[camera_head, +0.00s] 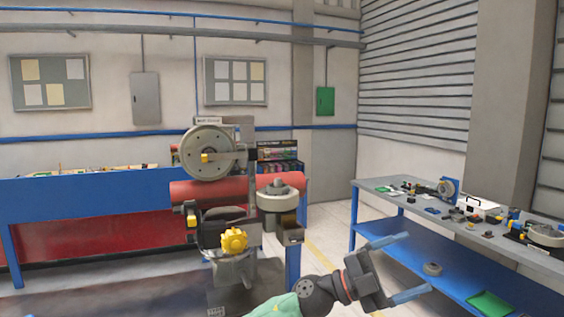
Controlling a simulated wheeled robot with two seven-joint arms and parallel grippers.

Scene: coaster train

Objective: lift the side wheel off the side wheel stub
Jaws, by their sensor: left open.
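The side wheel, a pale grey-beige disc lying flat (278,201), sits beside the right part of the red rail, in the middle of the head view. A darker round hub shows on its top; the stub under or inside it is hidden, so I cannot tell how it is seated. My left gripper (418,262) is open and empty at the lower right of the wheel, well apart from it. My right gripper is not in view.
A large upright grey wheel (208,153) stands above the red rail (208,190). A yellow knob-like wheel (234,241) is below it. A blue-framed workbench (424,228) with tools and parts stands right. A blue bench (90,198) is behind left.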

